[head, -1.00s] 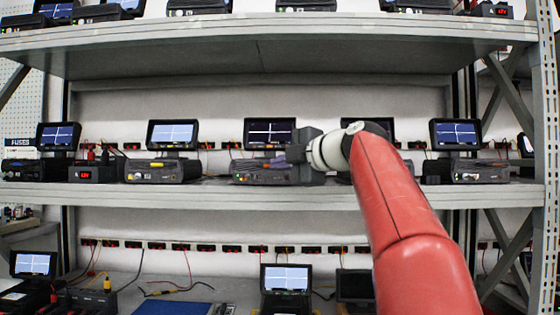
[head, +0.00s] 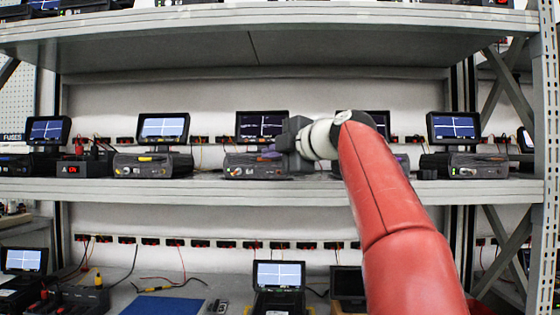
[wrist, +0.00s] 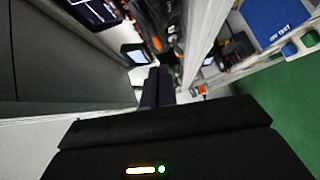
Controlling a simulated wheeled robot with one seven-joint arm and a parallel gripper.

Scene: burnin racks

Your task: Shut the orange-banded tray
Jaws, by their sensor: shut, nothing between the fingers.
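My gripper (head: 266,152) is shut and empty. It is at the middle shelf, pointing left across the front of a dark instrument unit (head: 240,170) with a screen above it. Its dark fingers also show in the wrist view (wrist: 155,86), closed together. I cannot tell whether the fingers touch the unit. I cannot make out a tray with an orange band in the head view. Small orange patches show in the wrist view, one beyond the fingers and one to their right, but I cannot tell what they belong to.
The middle shelf (head: 150,190) holds several similar units with screens, including one to the left (head: 150,165) and one to the right (head: 470,165). The upper shelf (head: 180,45) overhangs them. Below are another screen unit (head: 280,285) and a blue mat (head: 165,306).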

